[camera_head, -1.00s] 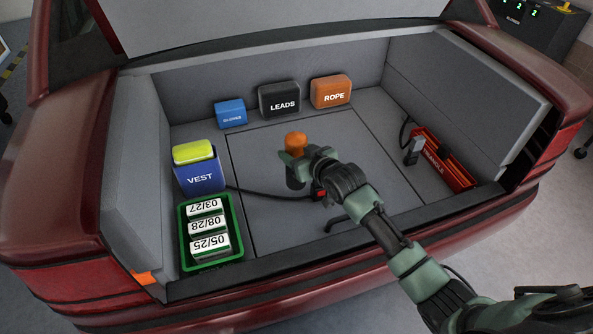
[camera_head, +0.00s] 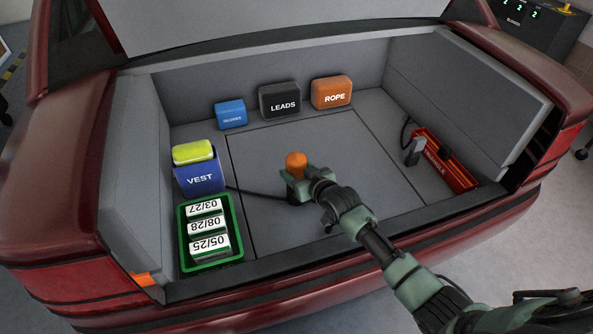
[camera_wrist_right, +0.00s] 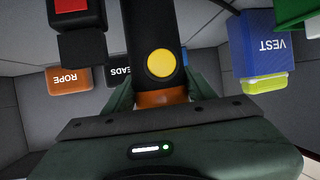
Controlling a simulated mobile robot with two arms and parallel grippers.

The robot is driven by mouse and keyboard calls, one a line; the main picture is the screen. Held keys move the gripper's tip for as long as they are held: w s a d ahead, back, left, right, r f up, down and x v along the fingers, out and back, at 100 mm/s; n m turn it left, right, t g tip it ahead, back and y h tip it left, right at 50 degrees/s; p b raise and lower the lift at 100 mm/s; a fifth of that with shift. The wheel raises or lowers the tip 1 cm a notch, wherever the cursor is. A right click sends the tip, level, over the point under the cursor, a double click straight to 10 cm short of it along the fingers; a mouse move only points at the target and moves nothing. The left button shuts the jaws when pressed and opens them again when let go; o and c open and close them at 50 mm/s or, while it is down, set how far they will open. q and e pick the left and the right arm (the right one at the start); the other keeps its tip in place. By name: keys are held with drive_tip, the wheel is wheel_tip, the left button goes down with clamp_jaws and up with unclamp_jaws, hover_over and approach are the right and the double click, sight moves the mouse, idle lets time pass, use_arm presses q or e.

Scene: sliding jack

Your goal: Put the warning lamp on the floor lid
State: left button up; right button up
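The warning lamp has an orange dome (camera_head: 296,159) on top in the head view. The wrist view shows its dark body (camera_wrist_right: 150,35) with a yellow button and an orange band. My right gripper (camera_head: 297,186) is shut on the lamp, with a finger on each side of it. The lamp looks roughly upright, dome up, over the middle of the grey floor lid (camera_head: 265,150). The gripper hides its base in the head view, so I cannot tell whether it touches the lid. My left gripper is not in view.
A blue VEST bag (camera_head: 200,181) and a green crate (camera_head: 181,235) stand left. Blue, black LEADS (camera_head: 280,99) and orange ROPE (camera_head: 331,93) packs line the back. A red TRIANGLE case (camera_head: 448,170) lies right. A dark cable (camera_head: 250,192) crosses the lid. A red-and-black piece (camera_wrist_right: 80,30) is near the lamp.

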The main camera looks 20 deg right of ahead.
drive_tip(key=o, duration=0.4)
drive_tip(key=shift+c, duration=0.2)
drive_tip(key=shift+r, duration=0.15)
drive_tip(key=p+v, duration=0.1)
drive_tip(key=v, duration=1.1)
drive_tip(key=shift+s, duration=0.1)
